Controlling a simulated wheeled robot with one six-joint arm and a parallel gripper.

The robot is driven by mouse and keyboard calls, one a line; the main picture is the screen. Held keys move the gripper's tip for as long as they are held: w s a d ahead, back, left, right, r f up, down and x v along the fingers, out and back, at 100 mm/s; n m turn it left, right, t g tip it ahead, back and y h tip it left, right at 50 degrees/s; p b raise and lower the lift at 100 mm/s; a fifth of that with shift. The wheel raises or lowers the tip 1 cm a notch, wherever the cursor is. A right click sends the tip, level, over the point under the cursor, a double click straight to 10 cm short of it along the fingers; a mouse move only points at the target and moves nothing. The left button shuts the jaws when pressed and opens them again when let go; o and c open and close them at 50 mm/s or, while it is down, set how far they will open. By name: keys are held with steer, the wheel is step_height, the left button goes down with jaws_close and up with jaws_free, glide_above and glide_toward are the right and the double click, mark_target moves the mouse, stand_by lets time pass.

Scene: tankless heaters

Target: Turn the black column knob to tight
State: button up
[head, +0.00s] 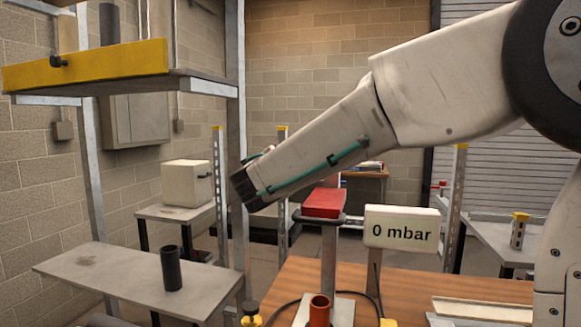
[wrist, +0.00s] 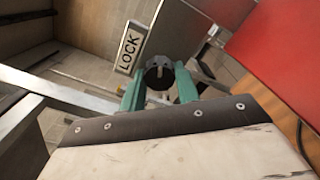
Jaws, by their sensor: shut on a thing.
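The black column knob (wrist: 157,84) shows in the wrist view, a round dark knob with a pale mark on its face. My gripper (wrist: 158,74) has its two teal fingers on either side of the knob and is shut on it. A white sign reading LOCK (wrist: 130,50) is just up and left of the knob. In the head view my arm reaches down to the left and its end hides the knob and most of the fingers. I see no label reading tight.
A red block (head: 324,203) on a stand is right of my arm's end. A sign reads 0 mbar (head: 401,228). A yellow-edged shelf (head: 85,65) hangs at upper left. A black cylinder (head: 171,268) stands on a grey table (head: 110,275). A metal upright is close by my arm's end.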

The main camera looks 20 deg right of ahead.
steer(key=m, duration=0.9)
steer(key=shift+m, duration=0.3)
stand_by(0.5)
steer(key=o, duration=1)
steer(key=shift+c, duration=0.2)
steer(key=v, duration=0.8)
